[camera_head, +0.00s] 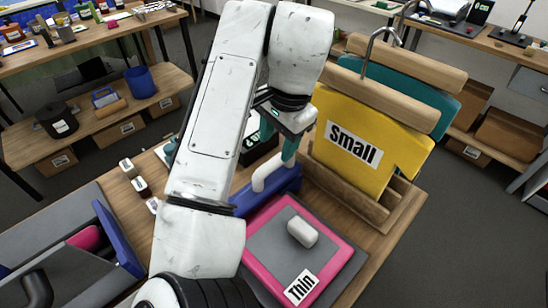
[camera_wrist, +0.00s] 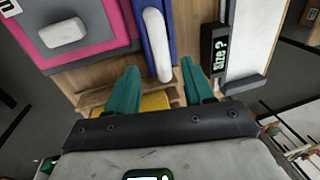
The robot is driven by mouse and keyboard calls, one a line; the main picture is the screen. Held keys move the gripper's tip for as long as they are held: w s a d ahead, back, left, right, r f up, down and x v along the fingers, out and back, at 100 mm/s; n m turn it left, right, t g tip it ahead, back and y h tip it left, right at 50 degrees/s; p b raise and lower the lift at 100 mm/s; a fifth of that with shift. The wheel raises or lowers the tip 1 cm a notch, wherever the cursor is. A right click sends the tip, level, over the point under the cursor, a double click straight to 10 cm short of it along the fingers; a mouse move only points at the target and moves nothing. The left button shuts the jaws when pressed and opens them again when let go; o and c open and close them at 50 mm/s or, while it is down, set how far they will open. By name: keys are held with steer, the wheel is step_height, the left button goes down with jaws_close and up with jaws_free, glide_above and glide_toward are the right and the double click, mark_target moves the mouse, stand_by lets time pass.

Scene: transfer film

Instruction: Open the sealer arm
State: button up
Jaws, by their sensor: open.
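The sealer is a long blue body (camera_head: 282,184) on the wooden table, with a white rounded sealer arm (camera_head: 272,171) along its top. In the wrist view the white arm (camera_wrist: 156,45) lies lengthwise over the blue body (camera_wrist: 172,14), and its near end points toward my gripper. My gripper (camera_wrist: 160,78) is open, its two teal fingers apart on either side of that end. I cannot tell whether either finger touches it. In the head view my gripper (camera_head: 289,150) is above the far end of the sealer, partly hidden by my arm.
A pink-bordered grey pad (camera_head: 333,252) labelled "Thin" bears a white block (camera_head: 302,231). A wooden rack (camera_head: 352,203) holds a yellow sheet (camera_head: 345,120) labelled "Small" and a teal one, close right of my gripper. A black "Size ?" box (camera_wrist: 215,50) stands near the sealer.

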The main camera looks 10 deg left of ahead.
mark_target(272, 162)
steer(key=f, duration=0.4)
steer(key=a+f+p, duration=0.1)
steer(key=f, duration=0.2)
steer(key=shift+w, duration=0.4)
steer(key=shift+c, duration=0.2)
steer(key=shift+r, duration=0.1)
jaws_close()
